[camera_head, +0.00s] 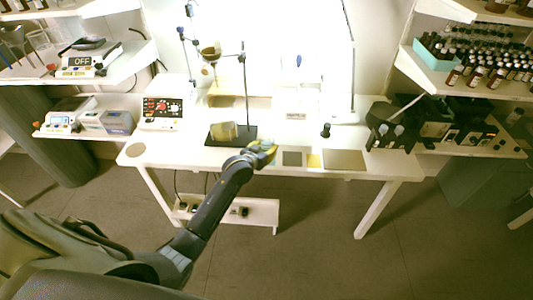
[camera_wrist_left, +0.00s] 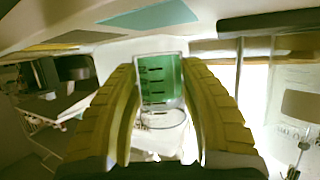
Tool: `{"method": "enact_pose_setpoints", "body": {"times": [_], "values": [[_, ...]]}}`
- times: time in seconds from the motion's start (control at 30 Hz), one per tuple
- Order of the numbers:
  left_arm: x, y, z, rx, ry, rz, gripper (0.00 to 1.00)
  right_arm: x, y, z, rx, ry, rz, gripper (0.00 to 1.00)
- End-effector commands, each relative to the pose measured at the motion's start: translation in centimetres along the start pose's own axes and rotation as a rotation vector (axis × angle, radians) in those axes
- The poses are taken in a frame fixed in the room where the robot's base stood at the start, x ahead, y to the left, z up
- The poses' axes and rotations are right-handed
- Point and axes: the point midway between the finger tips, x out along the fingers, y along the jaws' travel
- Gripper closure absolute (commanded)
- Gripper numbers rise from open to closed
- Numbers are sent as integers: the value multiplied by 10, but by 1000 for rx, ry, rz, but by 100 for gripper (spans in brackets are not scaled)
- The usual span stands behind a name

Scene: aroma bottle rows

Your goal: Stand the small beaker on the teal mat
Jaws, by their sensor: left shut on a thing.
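In the head view the fingers mostly hide the beaker. My right gripper is not in view.
A yellow mat (camera_head: 313,160) and a larger tan mat (camera_head: 345,160) lie right of the teal one. A stand (camera_head: 246,95) with a dark base holding a yellowish vessel (camera_head: 223,131) is behind and left of the gripper. A small dark object (camera_head: 325,131) stands behind the mats.

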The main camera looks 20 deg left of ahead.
Motion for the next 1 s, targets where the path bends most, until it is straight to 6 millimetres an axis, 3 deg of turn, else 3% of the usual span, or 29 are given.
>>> {"method": "enact_pose_setpoints", "body": {"times": [0.23, 0.7, 0.73, 0.9, 1.0], "values": [[10, 0, 24, -2, -1, 0, 92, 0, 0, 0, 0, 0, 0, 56], [12, 0, 29, -1, 0, 0, 92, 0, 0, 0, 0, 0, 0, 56], [12, 0, 30, 0, -1, 0, 56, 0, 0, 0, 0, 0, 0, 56], [12, 0, 29, 0, -1, 0, 37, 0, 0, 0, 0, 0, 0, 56], [12, 0, 29, 0, -1, 0, 37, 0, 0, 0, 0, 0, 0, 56]]}}
